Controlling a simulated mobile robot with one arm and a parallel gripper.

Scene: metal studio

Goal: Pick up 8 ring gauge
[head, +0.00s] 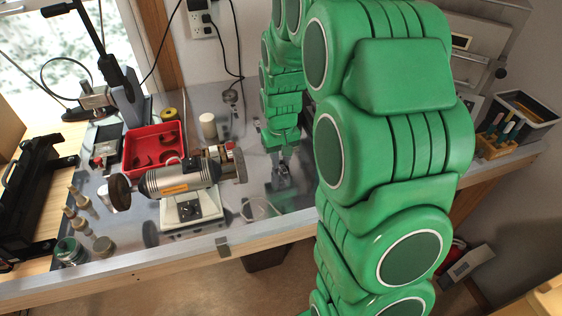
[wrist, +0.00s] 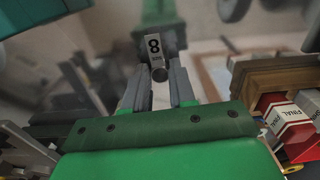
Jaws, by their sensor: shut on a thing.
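My gripper (wrist: 160,85) is shut on the 8 ring gauge (wrist: 153,46). In the wrist view the gauge shows a pale label with a black 8, and a dark round end sits just below the label, between the fingertips. In the head view my gripper (head: 282,176) hangs over the metal worktop (head: 232,183), right of the bench grinder. The gauge is too small there to make out, and I cannot tell if it touches the surface.
A bench grinder (head: 180,178) stands left of my gripper, with a red tray (head: 139,155) of dark parts behind it. A white cylinder (head: 208,126) stands nearby. A wooden tool holder (head: 497,146) is at the right. In the wrist view, boxes marked FINAL (wrist: 290,124) are at the right.

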